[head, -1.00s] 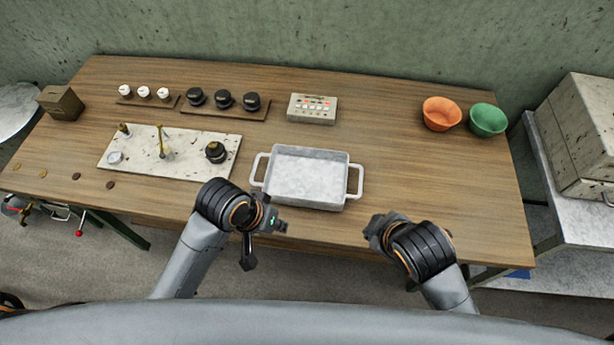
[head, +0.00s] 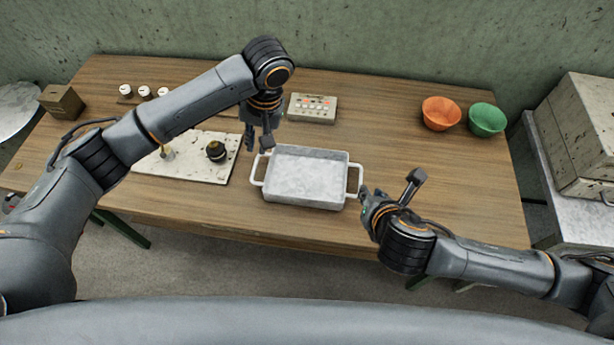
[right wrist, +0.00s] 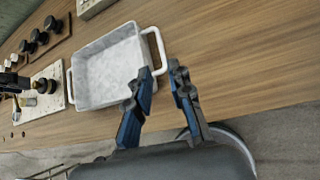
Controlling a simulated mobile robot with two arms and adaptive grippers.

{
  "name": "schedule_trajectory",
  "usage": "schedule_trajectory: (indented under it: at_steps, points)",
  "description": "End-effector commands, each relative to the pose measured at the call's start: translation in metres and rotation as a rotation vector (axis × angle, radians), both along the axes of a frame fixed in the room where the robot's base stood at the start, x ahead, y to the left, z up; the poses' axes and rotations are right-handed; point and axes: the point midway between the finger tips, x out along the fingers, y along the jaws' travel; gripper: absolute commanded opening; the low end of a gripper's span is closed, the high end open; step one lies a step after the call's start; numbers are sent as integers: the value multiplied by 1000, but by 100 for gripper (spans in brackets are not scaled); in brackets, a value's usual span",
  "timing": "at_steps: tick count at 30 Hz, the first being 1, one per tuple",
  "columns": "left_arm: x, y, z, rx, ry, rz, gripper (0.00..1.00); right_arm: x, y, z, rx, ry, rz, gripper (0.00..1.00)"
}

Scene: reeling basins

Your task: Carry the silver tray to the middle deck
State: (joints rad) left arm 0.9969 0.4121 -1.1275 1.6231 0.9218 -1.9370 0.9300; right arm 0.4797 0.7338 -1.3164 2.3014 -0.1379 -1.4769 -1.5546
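The silver tray (head: 308,180) is a shallow, pale grey rectangular pan with a loop handle at each short end. It stands empty on the wooden table near the front edge, and also shows in the right wrist view (right wrist: 105,72). My left gripper (head: 259,145) points down by the tray's back left corner, above the left handle. Its fingers are apart, with nothing seen between them. My right gripper (head: 388,187) is open just right of the right handle (head: 355,182). In the right wrist view its fingers (right wrist: 162,80) are apart and empty, close to that handle.
The wooden table (head: 450,190) is clear to the right. A control box (head: 312,108) stands behind the tray. A stone slab (head: 190,170) with fittings lies left. Orange (head: 441,113) and green (head: 487,119) bowls stand back right. A side stand (head: 565,215) holds a speckled box (head: 585,135).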

Motion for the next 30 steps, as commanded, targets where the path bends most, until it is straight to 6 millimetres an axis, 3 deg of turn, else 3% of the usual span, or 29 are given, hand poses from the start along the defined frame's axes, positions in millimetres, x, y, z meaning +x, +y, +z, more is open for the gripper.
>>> schedule_trajectory:
  at_steps: [11,30]
  points:
    - [0,2,-11,0,1,-1,13,8,1,-8,2,0,-3,21]
    - [1,26,-120,-1,1,-2,13,88,6,-85,4,1,-5,21]
